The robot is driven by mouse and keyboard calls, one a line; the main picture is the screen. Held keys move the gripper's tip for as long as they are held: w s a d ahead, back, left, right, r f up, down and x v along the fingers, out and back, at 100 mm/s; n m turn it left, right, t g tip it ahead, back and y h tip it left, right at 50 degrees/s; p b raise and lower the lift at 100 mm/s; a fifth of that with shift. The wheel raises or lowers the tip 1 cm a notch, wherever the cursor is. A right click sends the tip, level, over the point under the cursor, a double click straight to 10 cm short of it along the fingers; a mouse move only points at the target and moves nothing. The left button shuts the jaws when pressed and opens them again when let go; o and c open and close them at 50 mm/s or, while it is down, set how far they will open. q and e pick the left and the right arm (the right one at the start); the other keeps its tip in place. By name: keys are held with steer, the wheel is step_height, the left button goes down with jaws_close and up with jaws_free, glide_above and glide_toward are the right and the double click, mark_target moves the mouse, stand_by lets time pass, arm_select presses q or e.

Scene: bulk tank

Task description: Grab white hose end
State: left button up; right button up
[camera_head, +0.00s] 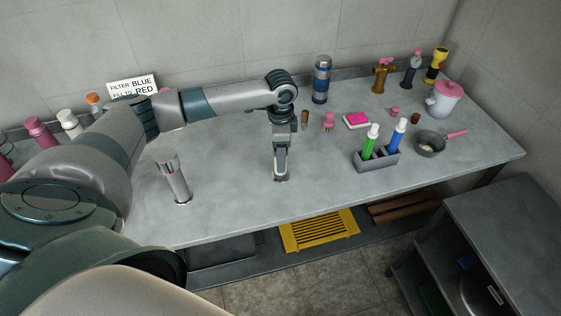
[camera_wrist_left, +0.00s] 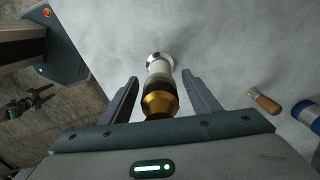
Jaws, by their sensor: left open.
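The white hose end (camera_wrist_left: 158,67) stands upright on the bench in the left wrist view, with a brass collar, a black band and a chrome ring at its foot. In the head view only a pale strip of it (camera_head: 281,163) shows, mostly hidden by my gripper. My left gripper (camera_head: 281,172) points down over it. In the left wrist view its open fingers (camera_wrist_left: 160,82) lie on either side of the hose end, with gaps at both sides. My right gripper is not in view.
A grey metallic cylinder (camera_head: 176,180) stands to the left. A grey caddy (camera_head: 376,161) holds green and blue markers to the right. Bench around the gripper is clear.

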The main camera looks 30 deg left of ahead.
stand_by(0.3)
arm_select(q)
steer(key=c, duration=1.3)
steer(key=shift+r, duration=0.1)
steer(key=r+b, duration=0.1)
steer(key=r, duration=0.1)
steer(key=d+r+b, duration=0.1)
steer(key=r, duration=0.1)
steer(key=shift+r, duration=0.15)
steer(key=d+r+b, duration=0.1)
steer(key=d+r, duration=0.1)
steer(key=d, duration=0.1)
steer(key=s+d+r, duration=0.1)
steer(key=d+r, duration=0.1)
steer(key=d, duration=0.2)
steer(key=s+d+r+b, duration=0.1)
steer(key=d+r, duration=0.1)
steer(key=d, duration=0.1)
steer(key=shift+s+d+r+b, duration=0.2)
steer(key=shift+d+r+b, duration=0.05)
steer(key=shift+r+b, duration=0.05)
